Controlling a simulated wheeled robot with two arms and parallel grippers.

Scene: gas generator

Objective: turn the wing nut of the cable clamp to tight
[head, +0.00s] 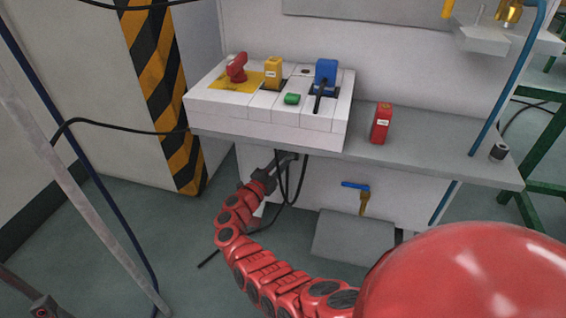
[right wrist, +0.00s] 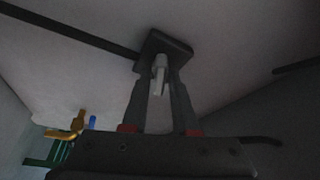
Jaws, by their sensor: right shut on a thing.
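The wing nut (right wrist: 160,67) is a small pale grey piece standing out from a dark square plate of the cable clamp (right wrist: 170,45), under the white surface in the right wrist view. My right gripper (right wrist: 160,82) is shut on the wing nut, with one dark finger on each side of it. In the head view my right gripper (head: 277,168) is just below the front edge of the grey shelf, beside hanging black cables. The wing nut cannot be made out there. My left gripper is not in view.
The white control panel (head: 230,113) with red, yellow, green and blue controls sits on the grey shelf (head: 430,160) above my gripper. Black cables (head: 290,185) hang close to it. A blue-handled valve (head: 358,187) is to the right. Free space lies below.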

